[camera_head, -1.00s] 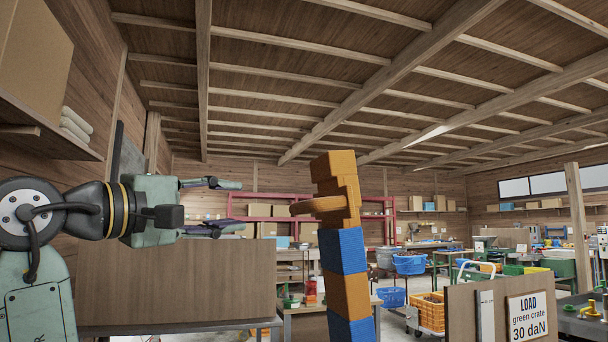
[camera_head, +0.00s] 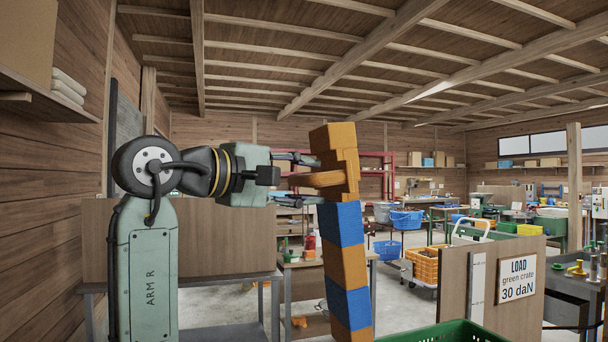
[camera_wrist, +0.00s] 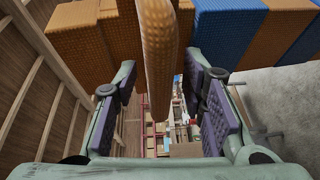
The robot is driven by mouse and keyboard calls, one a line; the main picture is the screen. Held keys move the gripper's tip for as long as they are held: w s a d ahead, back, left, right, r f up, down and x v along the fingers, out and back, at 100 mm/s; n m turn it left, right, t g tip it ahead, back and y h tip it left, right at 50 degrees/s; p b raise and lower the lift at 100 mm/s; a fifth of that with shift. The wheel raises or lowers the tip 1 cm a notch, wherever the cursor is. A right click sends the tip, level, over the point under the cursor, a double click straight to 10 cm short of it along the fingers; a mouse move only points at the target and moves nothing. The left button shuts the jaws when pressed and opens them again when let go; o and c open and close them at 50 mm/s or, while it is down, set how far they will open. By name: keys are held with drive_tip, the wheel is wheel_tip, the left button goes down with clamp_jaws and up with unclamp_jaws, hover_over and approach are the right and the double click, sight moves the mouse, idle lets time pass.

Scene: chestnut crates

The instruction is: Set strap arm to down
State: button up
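The strap arm (camera_head: 315,179) is an orange bar that sticks out level to the left from the orange upper part of a tall blue-and-orange column (camera_head: 345,265). My gripper (camera_head: 306,180) is open, with one finger above the bar and one below it in the head view. In the wrist view the bar (camera_wrist: 157,45) reaches in between the two purple-padded fingers of my gripper (camera_wrist: 160,100), with gaps on both sides. The column's blocks run across the top of that view. Where the fingertips meet the column is partly hidden.
A green crate (camera_head: 455,333) stands at the bottom, right of the column. A board with a load sign (camera_head: 517,279) stands further right. A brown panel (camera_head: 225,240) on a table is behind my arm. Blue and orange crates (camera_head: 425,266) stand in the background.

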drive_tip(key=shift+c, duration=0.6)
clamp_jaws()
idle(0.4)
